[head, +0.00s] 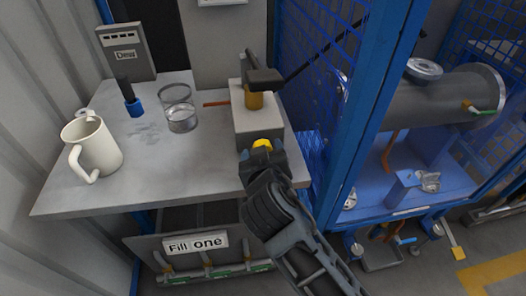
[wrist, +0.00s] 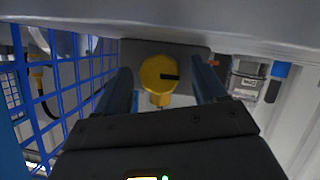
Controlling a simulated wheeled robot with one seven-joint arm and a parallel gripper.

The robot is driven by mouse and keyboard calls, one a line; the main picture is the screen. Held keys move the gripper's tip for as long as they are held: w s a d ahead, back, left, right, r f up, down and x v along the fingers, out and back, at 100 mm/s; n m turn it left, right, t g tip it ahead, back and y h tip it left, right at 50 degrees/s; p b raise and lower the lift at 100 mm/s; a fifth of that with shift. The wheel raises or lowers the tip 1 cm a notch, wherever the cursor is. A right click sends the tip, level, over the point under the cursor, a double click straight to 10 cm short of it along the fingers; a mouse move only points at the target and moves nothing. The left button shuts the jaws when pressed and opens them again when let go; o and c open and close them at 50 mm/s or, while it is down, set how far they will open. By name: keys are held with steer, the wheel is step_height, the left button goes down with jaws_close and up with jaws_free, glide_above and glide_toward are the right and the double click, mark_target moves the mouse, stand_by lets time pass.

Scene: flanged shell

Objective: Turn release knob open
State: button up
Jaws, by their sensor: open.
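A yellow round knob with a dark slot or pointer (wrist: 158,76) shows in the wrist view on the front of a grey block. In the head view the yellow knob (head: 262,144) is partly covered by my gripper at the block's front face. The grey block (head: 258,122) stands on the bench's right side, with a brass stem and dark lever on top. My gripper (head: 262,158) is open at the block's front. In the wrist view my gripper's fingers (wrist: 166,88) stand one on each side of the knob, with gaps visible; contact cannot be told.
On the bench (head: 75,195) stand a cream mug (head: 98,146), a glass beaker (head: 179,108) and a blue-based dark tool (head: 133,105). A blue mesh cage (head: 365,110) rises close on the right. A "Fill one" panel (head: 195,245) is below the bench edge.

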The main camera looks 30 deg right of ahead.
steer(key=v, duration=0.7)
steer(key=shift+s+r, duration=0.15)
steer(key=shift+s, duration=0.2)
steer(key=shift+a, duration=0.1)
steer(key=s+f+n+y, duration=0.1)
steer(key=s+f+y, duration=0.2)
steer(key=s, duration=0.6)
steer(key=s+f+n+y, duration=0.2)
steer(key=s+f, duration=0.2)
steer(key=s, duration=0.4)
steer(key=s+d+r+t, duration=0.1)
steer(key=s+r, duration=0.3)
steer(key=s, duration=0.4)
steer(key=s+d+r+m+t, duration=0.1)
steer(key=s+d+r, duration=0.1)
steer(key=s+r, duration=0.3)
steer(key=s, duration=0.3)
steer(key=shift+s+d+r+m+y, duration=0.2)
steer(key=shift+s+r+m+y, duration=0.1)
steer(key=shift+y, duration=0.1)
